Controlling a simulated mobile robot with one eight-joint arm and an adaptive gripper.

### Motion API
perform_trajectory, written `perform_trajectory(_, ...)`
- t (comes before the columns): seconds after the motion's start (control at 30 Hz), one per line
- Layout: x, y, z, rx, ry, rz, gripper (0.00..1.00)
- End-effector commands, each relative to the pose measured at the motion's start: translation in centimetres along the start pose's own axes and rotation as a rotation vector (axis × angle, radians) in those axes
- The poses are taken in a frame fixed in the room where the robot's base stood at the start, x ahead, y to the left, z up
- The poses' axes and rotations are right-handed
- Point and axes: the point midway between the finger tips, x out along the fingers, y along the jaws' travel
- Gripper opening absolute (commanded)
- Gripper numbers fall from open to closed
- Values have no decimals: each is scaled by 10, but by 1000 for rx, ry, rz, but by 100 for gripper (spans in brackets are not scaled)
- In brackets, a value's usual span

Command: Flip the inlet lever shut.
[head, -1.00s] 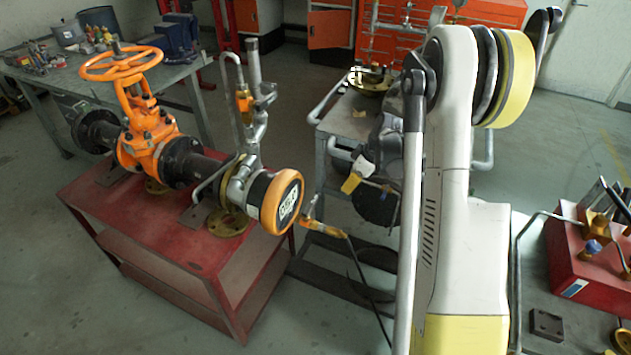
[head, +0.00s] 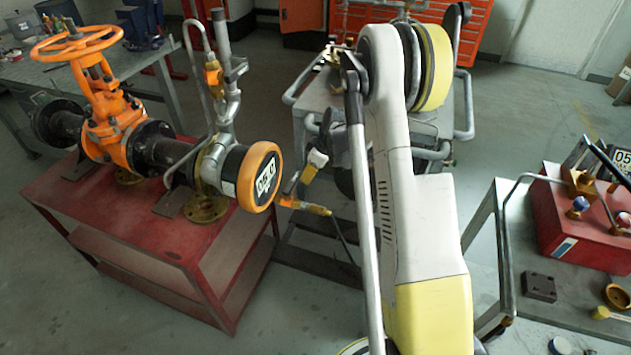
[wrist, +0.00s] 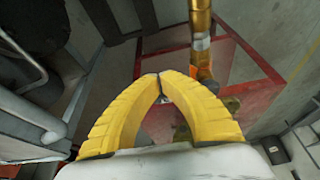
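An orange valve handle (head: 213,80) sits on the upright grey pipe assembly (head: 224,105) in the head view. An orange-yellow grip (head: 303,207) with a black cable juts out right of the round orange-rimmed end (head: 263,178). I cannot tell for sure which one is the inlet lever. My gripper (head: 308,174) is small and partly hidden beside my arm, right of the round end and above the grip. In the wrist view my gripper's yellow fingers (wrist: 159,76) meet at their tips, with nothing clearly held. An orange-brass cylinder (wrist: 201,40) stands beyond them, slightly right.
The red bench (head: 150,235) carries the pipe run and the orange gate valve (head: 107,130). A grey cart (head: 310,115) stands behind my arm. A grey table (head: 490,230) at the right holds a red box (head: 575,215).

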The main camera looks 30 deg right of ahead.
Motion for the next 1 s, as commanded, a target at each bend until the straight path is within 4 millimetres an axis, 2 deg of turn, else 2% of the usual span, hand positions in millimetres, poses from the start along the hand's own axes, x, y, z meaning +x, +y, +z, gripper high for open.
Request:
perform_trajectory(0.37,0,0,-3,0,0,0,0)
perform_trajectory(0.57,6,3,-17,1,-1,0,0)
perform_trajectory(1.0,5,1,-14,1,2,0,0)
